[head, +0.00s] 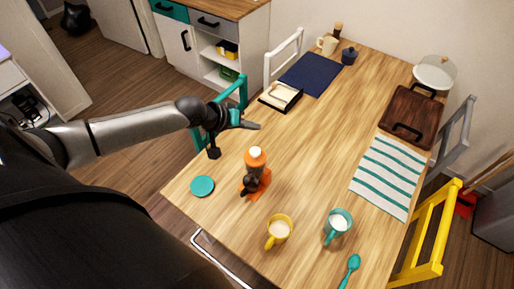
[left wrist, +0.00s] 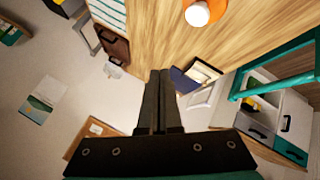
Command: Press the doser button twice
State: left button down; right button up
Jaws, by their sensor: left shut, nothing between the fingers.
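The doser (head: 256,163) stands on the wooden table in the head view. It has an orange body, a white round top and a dark part low at its front, and it stands on an orange square. In the left wrist view the doser (left wrist: 197,14) shows at the top edge, cut off, with its white top towards the camera. My left gripper (head: 258,126) is shut and empty, up and behind the doser in the picture and apart from it. Its closed fingers also show in the left wrist view (left wrist: 158,76). My right gripper is in neither view.
A yellow mug (head: 276,231) and a teal mug (head: 337,225) stand in front of the doser. A teal coaster (head: 202,186) lies to its left. A striped cloth (head: 389,176) and a brown tray (head: 409,117) lie at the right. The table middle is clear.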

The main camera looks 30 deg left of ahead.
pick_arm(q)
jog(key=shift+f, duration=0.2)
jog(key=b, duration=0.5)
send_over(257, 151)
jog(key=s, duration=0.2)
jog(key=f, duration=0.7)
jog(key=shift+w+a, duration=0.25)
jog(key=shift+a, duration=0.1)
jog(key=shift+f+b, duration=0.65)
jog(key=shift+f, duration=0.1)
jog(key=shift+f, duration=0.4)
jog(key=shift+f+b, duration=0.8)
jog(key=shift+f, duration=0.1)
dwell(1.0)
jog(key=shift+r, duration=0.1)
jog(key=shift+r+p, duration=1.2)
jog(key=shift+p, duration=0.15)
